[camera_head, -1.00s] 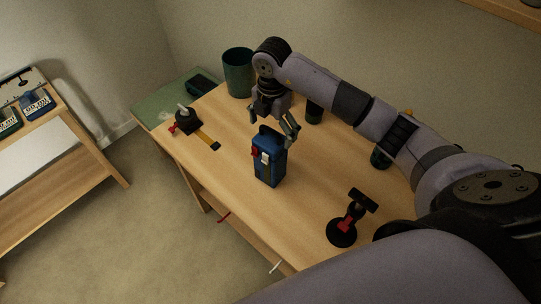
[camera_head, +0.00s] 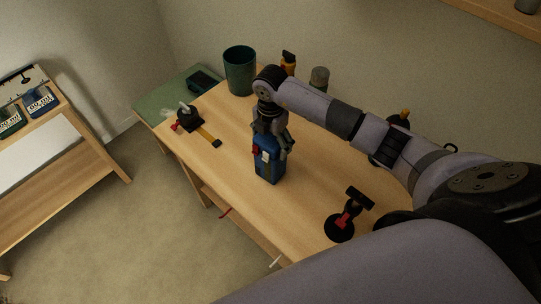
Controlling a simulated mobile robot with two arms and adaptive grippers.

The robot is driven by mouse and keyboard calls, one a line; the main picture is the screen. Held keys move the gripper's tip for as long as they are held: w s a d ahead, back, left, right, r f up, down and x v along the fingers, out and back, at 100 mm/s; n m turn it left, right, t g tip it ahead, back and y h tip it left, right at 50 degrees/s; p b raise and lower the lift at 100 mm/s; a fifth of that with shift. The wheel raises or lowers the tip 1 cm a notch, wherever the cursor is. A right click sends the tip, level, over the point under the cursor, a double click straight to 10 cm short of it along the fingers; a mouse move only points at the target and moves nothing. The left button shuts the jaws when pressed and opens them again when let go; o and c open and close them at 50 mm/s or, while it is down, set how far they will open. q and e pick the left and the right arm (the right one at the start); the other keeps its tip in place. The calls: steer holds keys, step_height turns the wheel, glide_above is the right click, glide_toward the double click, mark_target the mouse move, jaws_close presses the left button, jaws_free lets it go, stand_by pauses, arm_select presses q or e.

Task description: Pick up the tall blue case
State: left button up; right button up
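The tall blue case (camera_head: 269,169) stands upright on the wooden table (camera_head: 310,170), near its front edge, with a red latch and a white patch on its left side. My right gripper (camera_head: 271,143) points down at the top of the case, with its fingers at the handle area. The gripper covers the handle, so I cannot tell whether the fingers are closed on it. The case still rests on the table. My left gripper is not in view.
A green bin (camera_head: 240,72) stands at the back left. A black and yellow tool (camera_head: 198,128) lies left of the case. A black stand with red (camera_head: 345,218) is to the right. Several bottles stand behind my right arm. A shelf (camera_head: 45,170) stands at far left.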

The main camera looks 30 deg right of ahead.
steer(key=c, duration=1.6)
steer(key=shift+c, duration=0.2)
steer(key=shift+r, duration=0.15)
